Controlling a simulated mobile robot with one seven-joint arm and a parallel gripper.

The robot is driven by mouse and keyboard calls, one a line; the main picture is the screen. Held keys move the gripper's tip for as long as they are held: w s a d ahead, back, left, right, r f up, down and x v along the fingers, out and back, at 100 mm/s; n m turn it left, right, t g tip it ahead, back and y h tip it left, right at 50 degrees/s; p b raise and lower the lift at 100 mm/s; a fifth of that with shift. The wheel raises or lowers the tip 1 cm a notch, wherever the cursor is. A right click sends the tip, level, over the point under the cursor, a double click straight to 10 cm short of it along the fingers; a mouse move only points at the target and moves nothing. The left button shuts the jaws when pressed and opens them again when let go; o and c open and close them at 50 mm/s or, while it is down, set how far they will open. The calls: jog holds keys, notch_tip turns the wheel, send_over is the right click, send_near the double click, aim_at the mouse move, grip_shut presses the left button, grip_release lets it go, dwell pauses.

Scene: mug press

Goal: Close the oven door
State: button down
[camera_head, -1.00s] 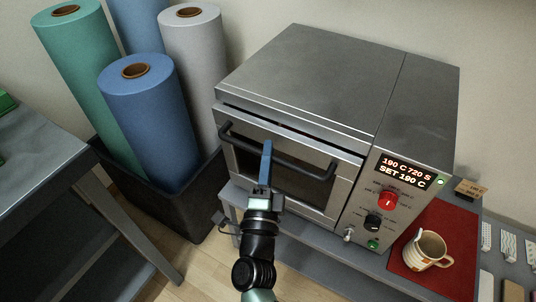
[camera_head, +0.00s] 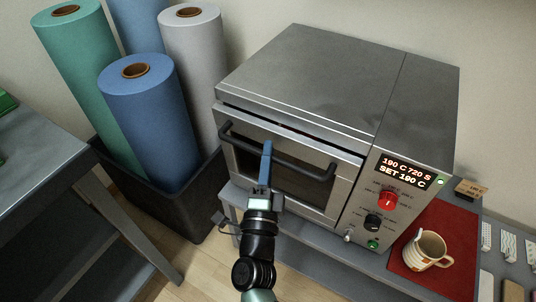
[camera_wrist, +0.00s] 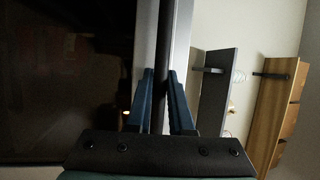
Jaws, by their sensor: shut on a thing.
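The oven (camera_head: 310,80) is a grey metal box with its door (camera_head: 347,195) on the front, a dark window and a black bar handle (camera_head: 312,172). The door is nearly flush with the body, with a thin dark line with some red along its top edge; I cannot tell whether it is fully shut. My gripper (camera_head: 266,148) is at the handle, left of its middle, with its blue fingers shut on it. In the wrist view the handle (camera_wrist: 165,40) runs between the two fingers (camera_wrist: 160,78), and the dark door window (camera_wrist: 65,80) fills the left side.
The control panel (camera_head: 390,195) reads 190 C 720 S, SET 190 C. A mug (camera_head: 426,248) stands on a red mat (camera_head: 450,228) at right. A dark bin (camera_head: 190,210) with several rolls stands at left, beside a grey table (camera_head: 45,165).

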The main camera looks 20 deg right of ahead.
jog(key=shift+w+d+r+p, duration=0.3)
jog(key=shift+r+p, duration=0.05)
jog(key=shift+p, duration=0.4)
jog(key=shift+w+d+g+p, duration=0.45)
jog(key=shift+d+p, duration=0.2)
jog(key=shift+p, duration=0.3)
jog(key=c, duration=0.8)
grip_release()
jog(key=shift+w+d, duration=0.1)
jog(key=v, duration=1.3)
jog(key=shift+p, duration=0.45)
